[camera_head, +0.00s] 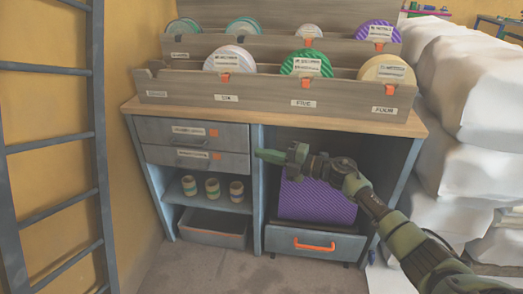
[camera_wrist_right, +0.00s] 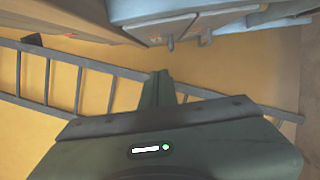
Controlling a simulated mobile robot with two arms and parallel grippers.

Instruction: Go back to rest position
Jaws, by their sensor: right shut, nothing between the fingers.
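My right gripper (camera_head: 268,156) is shut and empty. In the head view its arm comes in from the lower right, and the gripper points left in front of the workbench, near the upright between the drawers and the open bay. In the right wrist view the closed fingers (camera_wrist_right: 160,88) point toward the yellow wall and the ladder, with nothing between them. My left gripper is not in view.
The workbench (camera_head: 265,124) carries wooden racks (camera_head: 150,85) of coloured discs. A purple block (camera_head: 312,200) sits in its bay behind my arm. White sacks (camera_head: 465,105) are stacked at right. A ladder (camera_head: 98,120) stands at left. Floor in front is clear.

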